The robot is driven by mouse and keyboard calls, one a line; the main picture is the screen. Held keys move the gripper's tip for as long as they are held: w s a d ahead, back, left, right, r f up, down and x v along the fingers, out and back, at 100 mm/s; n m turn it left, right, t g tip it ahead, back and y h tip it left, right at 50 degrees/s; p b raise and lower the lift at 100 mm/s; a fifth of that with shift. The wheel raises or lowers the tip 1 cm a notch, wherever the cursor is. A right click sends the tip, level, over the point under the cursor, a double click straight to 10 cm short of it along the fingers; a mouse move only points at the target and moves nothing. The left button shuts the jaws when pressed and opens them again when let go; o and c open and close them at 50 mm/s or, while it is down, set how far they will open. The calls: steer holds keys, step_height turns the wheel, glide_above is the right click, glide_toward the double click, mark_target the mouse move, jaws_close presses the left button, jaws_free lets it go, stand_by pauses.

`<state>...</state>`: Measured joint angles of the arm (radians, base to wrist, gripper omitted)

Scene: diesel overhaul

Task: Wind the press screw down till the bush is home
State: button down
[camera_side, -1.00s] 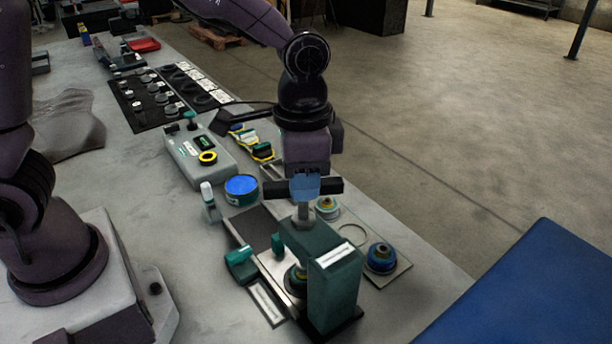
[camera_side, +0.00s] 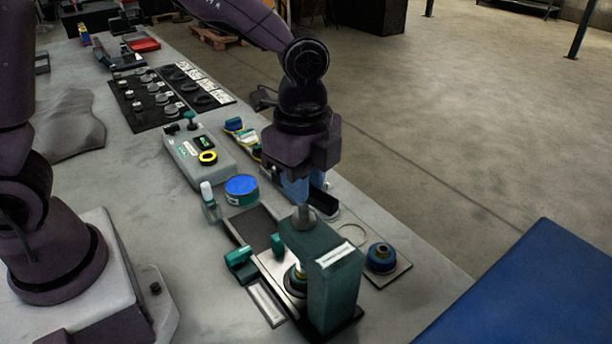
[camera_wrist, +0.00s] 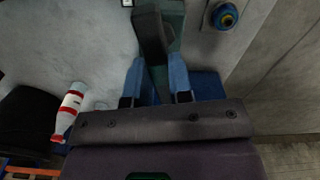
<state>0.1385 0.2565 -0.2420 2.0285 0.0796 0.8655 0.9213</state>
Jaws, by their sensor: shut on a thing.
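The green press (camera_side: 333,275) stands on the bench with its grey screw (camera_side: 304,214) upright at the top. A dark bar handle (camera_side: 320,203) crosses the screw's top; it shows in the wrist view (camera_wrist: 149,35) too. My gripper (camera_side: 300,188) points down over the screw, its blue fingers shut on the bar from both sides; the gripper shows also in the wrist view (camera_wrist: 158,82). A dark and brass-coloured part, seemingly the bush (camera_side: 297,277), sits low inside the press, mostly hidden by the frame. I cannot tell how far in it sits.
A blue-topped tin (camera_side: 241,187) and white-capped bottle (camera_side: 208,198) stand left of the press. A blue ringed part (camera_side: 381,257) sits on a plate at the right. A grey box (camera_side: 196,158) with a yellow ring lies behind. The bench's right edge is close.

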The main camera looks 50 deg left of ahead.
steer(key=shift+m, duration=0.6)
steer(key=m, duration=0.3)
steer(key=shift+f+m, duration=0.1)
steer(key=shift+m, duration=1.2)
steer(key=m, duration=0.2)
steer(key=shift+f+m, duration=0.15)
steer(key=shift+m, duration=1.65)
